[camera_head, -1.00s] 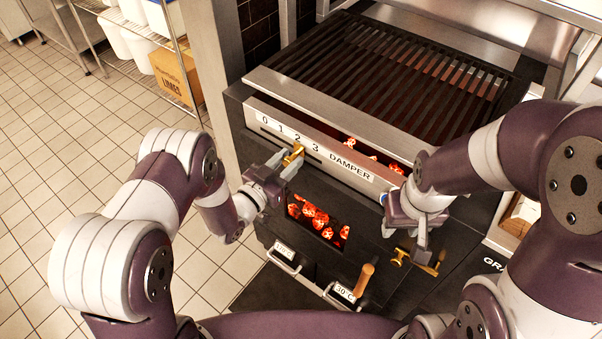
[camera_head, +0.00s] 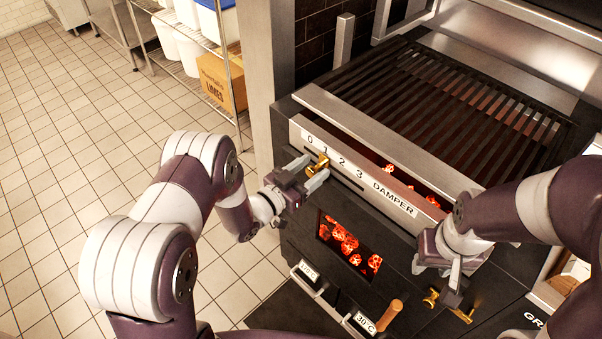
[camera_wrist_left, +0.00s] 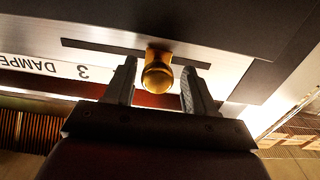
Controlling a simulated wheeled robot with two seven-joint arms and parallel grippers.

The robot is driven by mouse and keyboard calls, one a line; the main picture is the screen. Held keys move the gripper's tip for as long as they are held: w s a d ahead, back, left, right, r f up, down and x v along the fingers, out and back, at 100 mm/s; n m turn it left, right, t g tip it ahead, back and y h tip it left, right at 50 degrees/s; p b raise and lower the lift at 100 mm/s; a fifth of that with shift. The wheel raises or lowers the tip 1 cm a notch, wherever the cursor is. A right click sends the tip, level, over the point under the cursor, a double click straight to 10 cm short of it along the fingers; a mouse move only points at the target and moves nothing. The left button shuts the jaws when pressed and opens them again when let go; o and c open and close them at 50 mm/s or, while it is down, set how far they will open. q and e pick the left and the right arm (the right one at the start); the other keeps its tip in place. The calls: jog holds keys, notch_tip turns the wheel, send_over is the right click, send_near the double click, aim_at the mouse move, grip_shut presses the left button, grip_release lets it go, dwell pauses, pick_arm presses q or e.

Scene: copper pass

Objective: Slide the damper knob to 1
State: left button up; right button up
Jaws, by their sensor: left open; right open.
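The brass damper knob (camera_head: 318,165) sits in the slot of the white damper plate (camera_head: 347,172), about under the numeral 1. My left gripper (camera_head: 308,174) is open, with one finger on each side of the knob. In the left wrist view the knob (camera_wrist_left: 158,75) stands between the two fingertips (camera_wrist_left: 158,82). The finger on the 3 side is very close to it; whether it touches is unclear. The numeral 3 shows there; the lower numerals are hidden. My right gripper (camera_head: 452,292) is open, lower right, near a brass handle (camera_head: 432,298).
Grill bars (camera_head: 450,110) lie above the plate. Glowing coals show in a window (camera_head: 348,245) below it. Handles with temperature tags and a wooden grip (camera_head: 390,312) are lower down. A wire shelf with a cardboard box (camera_head: 220,80) stands at left. Tiled floor is clear.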

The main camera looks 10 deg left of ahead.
pick_arm(q)
jog(key=v, duration=1.2)
jog(key=shift+s+r, duration=0.15)
jog(key=shift+s, duration=0.2)
